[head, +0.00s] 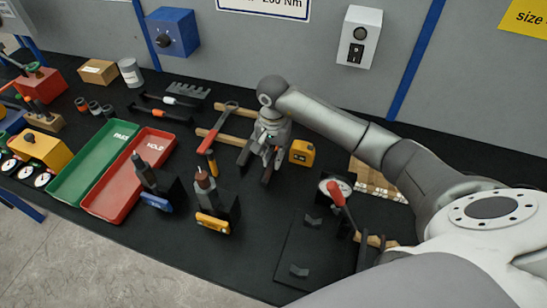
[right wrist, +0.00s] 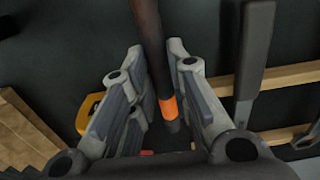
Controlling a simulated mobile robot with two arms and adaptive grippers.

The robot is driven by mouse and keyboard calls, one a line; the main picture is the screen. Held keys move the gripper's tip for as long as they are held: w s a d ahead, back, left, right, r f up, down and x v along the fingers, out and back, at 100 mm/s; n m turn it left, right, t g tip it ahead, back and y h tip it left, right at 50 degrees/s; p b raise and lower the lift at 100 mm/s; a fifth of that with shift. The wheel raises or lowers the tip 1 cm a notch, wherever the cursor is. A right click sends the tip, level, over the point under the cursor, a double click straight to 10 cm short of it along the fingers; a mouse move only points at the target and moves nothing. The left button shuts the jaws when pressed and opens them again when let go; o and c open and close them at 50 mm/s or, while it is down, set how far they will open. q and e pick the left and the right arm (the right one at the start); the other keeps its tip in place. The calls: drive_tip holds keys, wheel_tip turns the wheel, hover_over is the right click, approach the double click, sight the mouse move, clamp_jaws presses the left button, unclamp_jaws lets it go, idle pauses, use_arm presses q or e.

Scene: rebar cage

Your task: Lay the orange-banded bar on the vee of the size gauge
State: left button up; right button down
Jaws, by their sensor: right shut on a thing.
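The orange-banded bar (right wrist: 153,55) is dark and slim, with an orange band near its lower end in the right wrist view. My right gripper (right wrist: 158,105) has its two fingers on either side of the bar and is shut on it. In the head view my right gripper (head: 257,168) is over the middle of the bench, left of the yellow tape measure; I cannot make out the bar there. My left gripper is out of view.
Red-handled pliers (head: 215,128) and wooden strips (head: 238,110) lie left of the gripper. The yellow tape measure (head: 302,152) is close by on the right.

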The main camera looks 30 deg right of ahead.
drive_tip(key=shift+f+p, duration=0.35)
drive_tip(key=shift+f, duration=0.6)
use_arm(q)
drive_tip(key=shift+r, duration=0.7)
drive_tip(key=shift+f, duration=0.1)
use_arm(e)
drive_tip(key=shift+f, duration=0.1)
drive_tip(key=shift+f+b, duration=0.1)
drive_tip(key=shift+b, duration=0.2)
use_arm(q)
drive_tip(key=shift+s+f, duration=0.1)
use_arm(e)
drive_tip(key=c, duration=1.4)
unclamp_jaws()
drive_tip(key=shift+s, duration=0.1)
drive_tip(key=shift+o, duration=0.2)
